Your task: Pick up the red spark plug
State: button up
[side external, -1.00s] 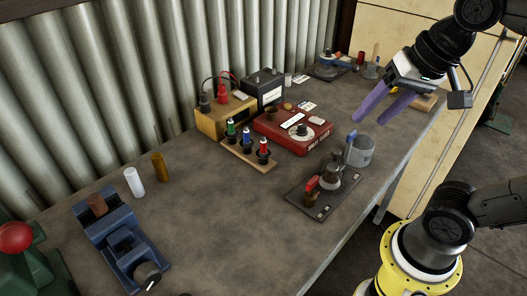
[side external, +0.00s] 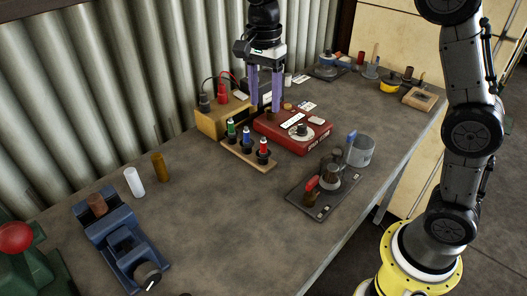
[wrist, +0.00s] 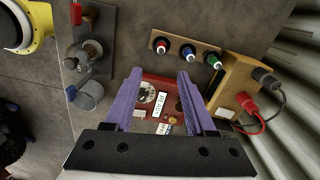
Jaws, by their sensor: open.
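The red spark plug (side external: 263,146) stands upright in a wooden holder (side external: 236,160), at the right end of a row with a blue plug (side external: 247,136) and a green plug (side external: 231,127). In the wrist view the red plug (wrist: 161,46) is at the left end of the row, beyond my fingertips. My gripper (side external: 265,108) points down with its purple fingers apart and empty, behind the holder and above the red tester box (side external: 292,131). In the wrist view the fingers (wrist: 160,75) frame that box.
A wooden box with red and black terminals (side external: 222,118) stands left of my gripper, close to the holder. A dark plate with a red-handled fitting (side external: 322,190) and a grey cup (side external: 360,150) are to the right.

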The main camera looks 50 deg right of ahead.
aim_at(263, 141)
notch_tip(263, 141, down, 7)
jog(key=shift+s+f, duration=0.1)
jog(key=shift+a+f, duration=0.15)
jog(key=shift+f, duration=1.15)
jog(key=shift+a+f, duration=0.1)
jog(key=shift+f, duration=1.2)
grip_shut()
